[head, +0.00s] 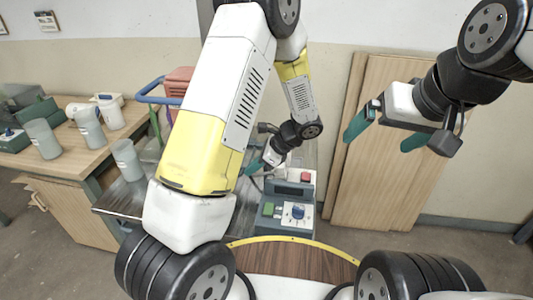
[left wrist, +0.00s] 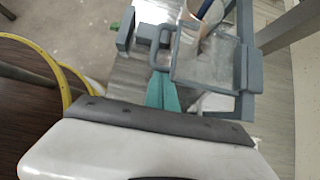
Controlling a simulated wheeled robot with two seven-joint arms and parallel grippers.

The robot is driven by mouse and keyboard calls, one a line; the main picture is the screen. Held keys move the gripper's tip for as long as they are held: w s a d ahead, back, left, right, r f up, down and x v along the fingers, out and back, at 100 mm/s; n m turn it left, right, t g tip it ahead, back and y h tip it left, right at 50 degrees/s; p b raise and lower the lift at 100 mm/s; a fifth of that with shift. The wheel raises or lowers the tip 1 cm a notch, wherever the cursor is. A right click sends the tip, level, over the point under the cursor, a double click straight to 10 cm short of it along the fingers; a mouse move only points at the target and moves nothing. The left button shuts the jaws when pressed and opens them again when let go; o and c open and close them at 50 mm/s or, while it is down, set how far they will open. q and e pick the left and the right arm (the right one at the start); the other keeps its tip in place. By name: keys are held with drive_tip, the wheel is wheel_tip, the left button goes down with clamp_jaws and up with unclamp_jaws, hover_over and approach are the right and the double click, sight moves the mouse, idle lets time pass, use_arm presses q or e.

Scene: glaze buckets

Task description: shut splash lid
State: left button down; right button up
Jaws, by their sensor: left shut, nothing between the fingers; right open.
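In the left wrist view the splash lid (left wrist: 198,68) is a clear panel in a grey frame with a grey loop handle (left wrist: 154,48) at its left. How far it stands open I cannot tell. My left gripper (left wrist: 163,90) has its teal fingers together and empty, close to the lid's near edge; whether they touch it is unclear. In the head view my left gripper (head: 252,164) is beside the control box (head: 286,210), and my left arm hides the lid. My right gripper (head: 385,132) is open and empty, raised at the right.
A wooden bench (head: 70,150) at the left holds several grey cups, one being this cup (head: 43,138). A blue-handled cart (head: 160,90) with a red box (head: 178,80) stands behind my left arm. Wooden boards (head: 390,180) lean on the wall at the right.

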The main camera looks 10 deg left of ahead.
idle(0.3)
use_arm(q)
drive_tip(key=a, duration=1.3)
drive_tip(key=shift+w+a, duration=0.2)
drive_tip(key=d+f+v, duration=0.2)
drive_tip(key=v, duration=1.1)
drive_tip(key=s+d+r+n+t+h, duration=0.2)
drive_tip(key=s+r+n+h, duration=0.3)
drive_tip(key=s+r+n, duration=0.3)
drive_tip(key=s+d+r+n+t+h, duration=0.3)
drive_tip(key=s+r+n+t+h, duration=0.1)
drive_tip(key=s+r+n, duration=0.5)
wheel_tip(320, 180, up, 2)
drive_tip(key=shift+s+r+n+h, duration=0.15)
drive_tip(key=shift+s+n+h, duration=0.25)
drive_tip(key=shift+s, duration=0.7)
